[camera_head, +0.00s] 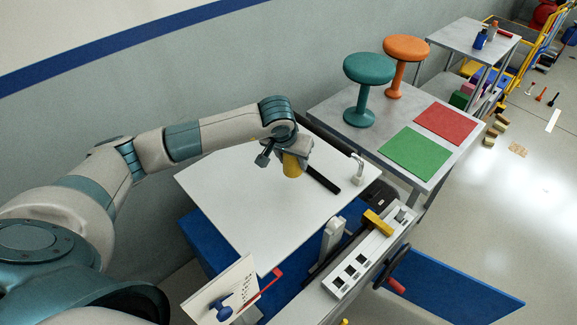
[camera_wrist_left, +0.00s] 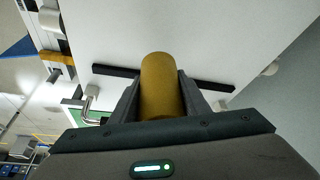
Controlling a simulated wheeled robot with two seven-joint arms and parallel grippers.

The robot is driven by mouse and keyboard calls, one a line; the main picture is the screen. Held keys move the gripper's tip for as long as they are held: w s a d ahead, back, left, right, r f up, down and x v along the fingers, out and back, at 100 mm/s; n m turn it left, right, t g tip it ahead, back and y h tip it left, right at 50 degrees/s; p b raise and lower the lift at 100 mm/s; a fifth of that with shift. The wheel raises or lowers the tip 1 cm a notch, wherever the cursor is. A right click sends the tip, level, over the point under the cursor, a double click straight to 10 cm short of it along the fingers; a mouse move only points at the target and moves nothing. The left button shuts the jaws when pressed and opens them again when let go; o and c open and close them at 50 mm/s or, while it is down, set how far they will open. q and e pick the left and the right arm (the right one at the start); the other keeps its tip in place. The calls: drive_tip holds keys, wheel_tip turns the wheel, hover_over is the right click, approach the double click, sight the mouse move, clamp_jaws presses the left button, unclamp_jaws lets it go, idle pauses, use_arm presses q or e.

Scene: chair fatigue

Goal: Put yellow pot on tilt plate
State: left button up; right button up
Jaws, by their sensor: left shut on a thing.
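The yellow pot (camera_head: 292,166) is a small mustard-coloured cylinder. My left gripper (camera_head: 284,158) is shut on it, and its two dark fingers flank the pot (camera_wrist_left: 159,84) in the left wrist view. The white tilt plate (camera_head: 235,205) lies below the pot and fills much of the left wrist view (camera_wrist_left: 215,40). The pot is over the far part of the plate, beside a black bar (camera_head: 322,179) on its surface. Whether the pot touches the plate cannot be told. My right gripper is not in view.
A metal hook (camera_head: 358,168) stands at the plate's right edge. A grey panel with black switches and a yellow block (camera_head: 378,222) is at right. A table behind holds teal (camera_head: 366,90) and orange stools, and green (camera_head: 415,152) and red mats. The near plate area is clear.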

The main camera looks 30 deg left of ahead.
sight(289, 172)
use_arm(q)
drive_tip(key=shift+s+a+f, duration=0.35)
drive_tip(key=shift+s+a, duration=0.1)
wheel_tip(289, 172, down, 3)
drive_tip(key=shift+r+p, duration=0.1)
drive_tip(key=shift+p, duration=1.1)
drive_tip(key=shift+f, duration=0.6)
